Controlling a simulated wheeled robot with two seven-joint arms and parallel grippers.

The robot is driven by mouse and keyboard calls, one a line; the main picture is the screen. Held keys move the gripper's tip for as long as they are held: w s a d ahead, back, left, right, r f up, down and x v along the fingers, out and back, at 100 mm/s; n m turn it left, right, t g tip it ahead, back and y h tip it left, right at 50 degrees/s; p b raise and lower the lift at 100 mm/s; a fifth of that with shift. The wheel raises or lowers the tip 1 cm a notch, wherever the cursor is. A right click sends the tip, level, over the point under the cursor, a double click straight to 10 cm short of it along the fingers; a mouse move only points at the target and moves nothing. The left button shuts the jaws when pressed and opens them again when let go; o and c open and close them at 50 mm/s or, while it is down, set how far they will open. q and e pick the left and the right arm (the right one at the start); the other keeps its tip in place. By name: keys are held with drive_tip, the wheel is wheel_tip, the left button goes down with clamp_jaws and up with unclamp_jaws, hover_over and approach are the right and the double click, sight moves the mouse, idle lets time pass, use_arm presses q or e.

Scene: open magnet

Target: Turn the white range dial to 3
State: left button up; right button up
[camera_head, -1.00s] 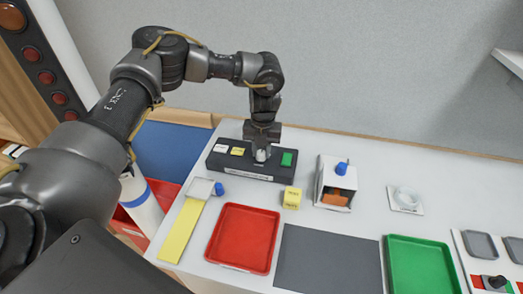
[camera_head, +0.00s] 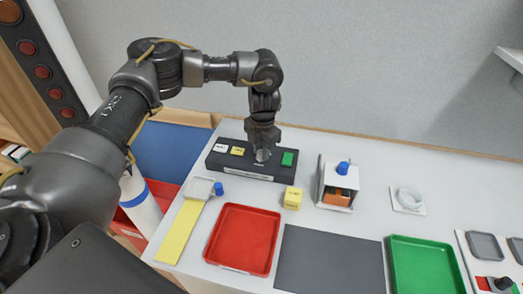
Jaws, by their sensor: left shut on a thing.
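A black box (camera_head: 226,164) stands at the back of the table, with a white block, a yellow block and a green block on its top. Between the yellow and green blocks is a small pale knob (camera_head: 262,156), mostly hidden by my left gripper. My left gripper (camera_head: 262,152) points down from above and is shut on this knob. I cannot read any numbers or pointer on it, nor be sure that it is the white range dial. My right gripper is not in view.
A white ring on a plate (camera_head: 408,199) is farther right. Red (camera_head: 241,239) and green (camera_head: 424,266) trays flank a grey mat (camera_head: 330,262) in front.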

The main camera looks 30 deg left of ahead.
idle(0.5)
use_arm(q)
drive_tip(key=o, duration=1)
drive_tip(key=shift+r, duration=0.1)
wheel_tip(320, 180, up, 11)
drive_tip(key=b, duration=0.1)
drive_tip(key=shift+d, duration=0.2)
